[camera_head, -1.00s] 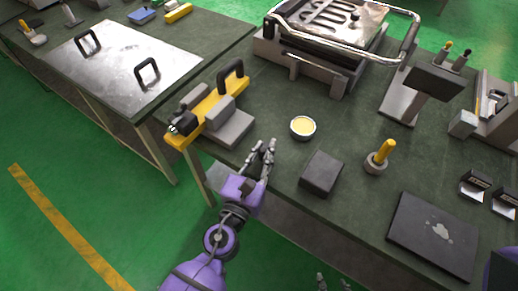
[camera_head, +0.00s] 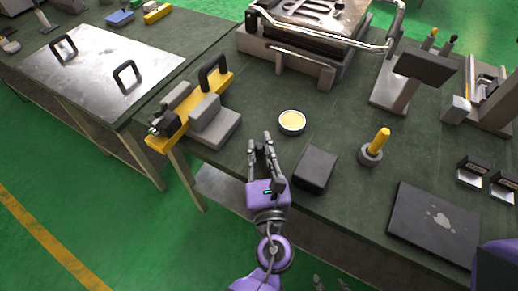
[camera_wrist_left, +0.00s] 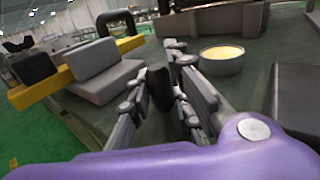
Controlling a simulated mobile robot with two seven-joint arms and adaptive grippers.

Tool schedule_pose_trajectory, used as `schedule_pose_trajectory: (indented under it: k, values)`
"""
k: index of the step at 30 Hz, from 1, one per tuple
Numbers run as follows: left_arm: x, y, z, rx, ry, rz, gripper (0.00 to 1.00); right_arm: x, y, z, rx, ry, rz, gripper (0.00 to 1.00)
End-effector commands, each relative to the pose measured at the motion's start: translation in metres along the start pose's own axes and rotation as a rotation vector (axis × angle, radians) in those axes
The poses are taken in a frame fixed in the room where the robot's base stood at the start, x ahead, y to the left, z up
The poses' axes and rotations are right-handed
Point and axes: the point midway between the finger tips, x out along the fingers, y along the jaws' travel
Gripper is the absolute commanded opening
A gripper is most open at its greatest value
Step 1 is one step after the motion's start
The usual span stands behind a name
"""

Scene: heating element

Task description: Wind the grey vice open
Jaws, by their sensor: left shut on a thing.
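The likeliest vice is the yellow-barred device with grey jaw blocks (camera_head: 215,122) and a black handle at the bench's left corner. It also shows at the left of the left wrist view (camera_wrist_left: 105,80). My left gripper (camera_head: 262,148) is right of it, apart from it, at the bench's front edge.
A round tin with yellow contents (camera_head: 292,122) stands just beyond my left gripper, and a dark block (camera_head: 315,168) is close to its right. A large press (camera_head: 310,50) stands behind.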

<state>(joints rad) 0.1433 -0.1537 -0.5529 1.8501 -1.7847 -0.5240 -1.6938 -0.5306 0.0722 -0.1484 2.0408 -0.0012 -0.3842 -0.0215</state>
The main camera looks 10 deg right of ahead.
Motion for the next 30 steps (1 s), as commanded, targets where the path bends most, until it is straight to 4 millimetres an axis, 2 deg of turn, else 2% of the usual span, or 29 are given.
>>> schedule_pose_trajectory:
  k: [7, 8, 12, 18, 23, 26, 30]
  values:
    - [-0.001, 0.0, -0.002, 0.002, 0.003, -0.002, 0.0, 0.0, 0.0, 0.002, 0.0, -0.003, 0.001, 0.4]
    - [-0.001, 0.0, -0.002, 0.002, 0.003, -0.002, 0.22, -0.001, 0.0, 0.002, 0.001, -0.004, 0.001, 0.4]
    - [0.0, 0.0, -0.001, 0.001, 0.002, -0.002, 0.37, -0.002, 0.001, 0.005, 0.001, -0.01, 0.002, 0.4]
    - [0.0, 0.0, -0.001, 0.0, 0.001, -0.001, 0.37, -0.005, 0.002, 0.011, 0.002, -0.02, 0.004, 0.4]
    - [-0.004, 0.0, -0.001, 0.001, 0.001, -0.001, 0.37, -0.002, 0.001, 0.006, 0.002, -0.01, 0.003, 0.4]
    - [-0.017, 0.0, -0.002, 0.001, 0.004, -0.002, 0.37, -0.002, 0.001, 0.006, 0.002, -0.01, 0.003, 0.4]
    - [-0.045, 0.0, -0.002, 0.002, 0.004, -0.003, 0.37, -0.002, 0.001, 0.006, 0.001, -0.01, 0.002, 0.4]
